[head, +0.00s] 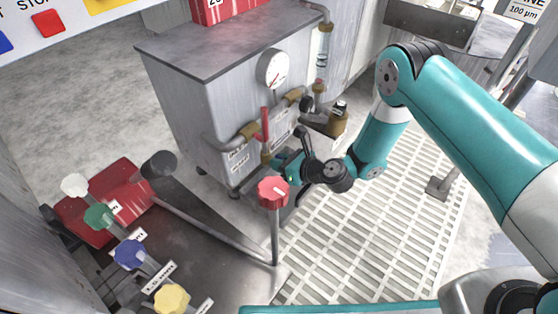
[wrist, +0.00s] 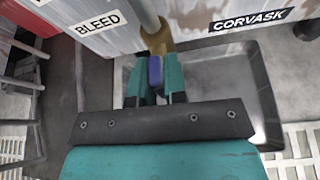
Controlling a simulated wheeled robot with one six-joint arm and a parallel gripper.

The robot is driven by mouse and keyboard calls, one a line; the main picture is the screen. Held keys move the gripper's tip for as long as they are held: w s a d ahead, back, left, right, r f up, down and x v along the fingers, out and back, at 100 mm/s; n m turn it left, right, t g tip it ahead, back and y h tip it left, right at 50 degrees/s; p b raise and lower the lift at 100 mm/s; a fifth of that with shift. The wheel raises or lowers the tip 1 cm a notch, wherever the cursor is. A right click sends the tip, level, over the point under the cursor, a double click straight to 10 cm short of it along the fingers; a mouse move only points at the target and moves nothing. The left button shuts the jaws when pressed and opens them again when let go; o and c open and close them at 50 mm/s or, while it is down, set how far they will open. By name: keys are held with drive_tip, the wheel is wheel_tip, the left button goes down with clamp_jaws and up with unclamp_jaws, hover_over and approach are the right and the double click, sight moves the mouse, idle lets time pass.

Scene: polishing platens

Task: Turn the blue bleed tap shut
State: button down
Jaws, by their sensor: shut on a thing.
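The blue bleed tap (wrist: 155,70) shows in the wrist view as a narrow blue handle below a brass fitting (wrist: 157,38) on a grey pipe. A white label reading BLEED (wrist: 101,22) is on the cabinet to the left. My gripper (wrist: 156,84) is shut on the blue handle, with one teal finger on each side. The handle looks roughly in line with the pipe; its exact angle is hard to tell. In the head view my gripper (head: 285,158) is by the cabinet's lower front, and the blue tap is hidden there.
The grey cabinet (head: 180,105) carries a gauge (head: 272,68), a red lever (head: 265,124) and brass fittings. A red knob on a post (head: 272,192) stands close in front of my gripper. A metal tray (wrist: 228,90) lies below the tap. Coloured knobs are at left.

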drive_tip(key=m+g+y, duration=0.1)
drive_tip(key=m, duration=0.2)
drive_tip(key=shift+w+d+f+m+g+y+p, duration=0.15)
drive_tip(key=shift+m+g+y+p, duration=0.15)
drive_tip(key=shift+g+y+p, duration=0.1)
drive_tip(key=shift+f+m+g+y+b, duration=0.15)
drive_tip(key=shift+m+g+y+b, duration=0.4)
drive_tip(key=shift+m, duration=0.55)
drive_tip(key=shift+w+m+y+b, duration=0.1)
drive_tip(key=shift+m+y+b, duration=0.5)
drive_tip(key=shift+m, duration=0.3)
drive_tip(key=c, duration=1.3)
unclamp_jaws()
drive_tip(key=shift+d, duration=0.1)
drive_tip(key=shift+o, duration=0.7)
